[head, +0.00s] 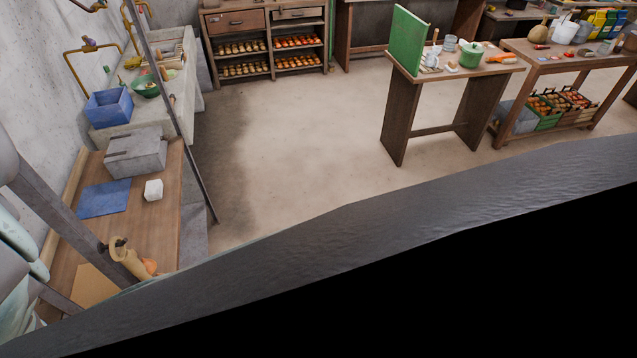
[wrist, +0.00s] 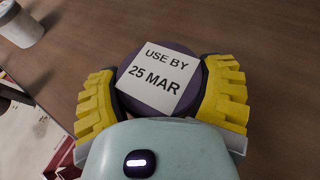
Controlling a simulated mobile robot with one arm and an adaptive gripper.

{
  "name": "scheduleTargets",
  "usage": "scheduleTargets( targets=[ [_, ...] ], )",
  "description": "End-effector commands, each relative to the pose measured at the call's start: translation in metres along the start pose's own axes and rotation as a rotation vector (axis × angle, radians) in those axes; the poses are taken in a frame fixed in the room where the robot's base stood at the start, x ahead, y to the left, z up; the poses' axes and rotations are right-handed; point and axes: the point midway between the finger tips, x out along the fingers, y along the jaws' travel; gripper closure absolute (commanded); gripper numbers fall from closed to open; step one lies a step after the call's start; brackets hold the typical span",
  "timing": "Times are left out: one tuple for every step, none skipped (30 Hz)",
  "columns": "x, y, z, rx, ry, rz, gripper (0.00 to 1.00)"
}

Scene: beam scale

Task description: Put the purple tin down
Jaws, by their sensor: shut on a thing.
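In the wrist view, the purple tin (wrist: 163,82) is seen from above, round, with a white label reading "USE BY 25 MAR" on its top. My gripper (wrist: 161,68) is shut on it, with one yellow ribbed finger on each side. Brown wood (wrist: 275,45) shows behind the tin. I cannot tell whether the tin touches the wood or hangs above it. In the head view I cannot make out the tin or my gripper.
In the wrist view, a white cup (wrist: 22,27) stands upper left and printed paper (wrist: 30,140) lies lower left. In the head view, a wooden worktop (head: 165,222) holds a blue mat (head: 104,198), a grey box (head: 135,152) and a small white object (head: 153,190).

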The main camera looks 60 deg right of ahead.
Motion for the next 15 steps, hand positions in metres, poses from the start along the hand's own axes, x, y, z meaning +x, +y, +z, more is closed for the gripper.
scheduleTargets(
  targets=[
    [0.0006, 0.0003, 0.0012, -0.002, -0.002, 0.002, 0.71],
    [0.0005, 0.0002, 0.0013, -0.002, -0.002, 0.002, 0.71],
    [0.0005, 0.0002, 0.0014, -0.002, -0.003, 0.002, 0.71],
    [0.0005, 0.0001, 0.0016, -0.002, -0.003, 0.002, 0.71],
    [0.0005, 0.0, 0.0016, -0.002, -0.003, 0.001, 0.71],
    [0.0005, 0.0, 0.0016, -0.002, -0.003, 0.001, 0.71],
    [0.0006, -0.0001, 0.0013, -0.002, -0.003, 0.001, 0.71],
    [0.0008, -0.0002, 0.0004, -0.002, -0.003, 0.001, 0.71],
    [0.0014, -0.0003, -0.0011, -0.002, -0.003, 0.0, 0.71],
    [0.0017, -0.0004, -0.0023, -0.001, -0.003, 0.0, 0.71],
    [0.002, -0.0005, -0.0033, -0.001, -0.003, 0.0, 0.71],
    [0.0011, -0.0006, -0.0019, -0.001, -0.002, 0.0, 0.21],
    [0.001, -0.0007, -0.0019, -0.001, -0.002, -0.001, 0.18],
    [0.0009, -0.0008, -0.0019, -0.001, -0.002, -0.001, 0.15],
    [0.0008, -0.001, -0.002, -0.001, -0.001, -0.001, 0.1]
  ],
)
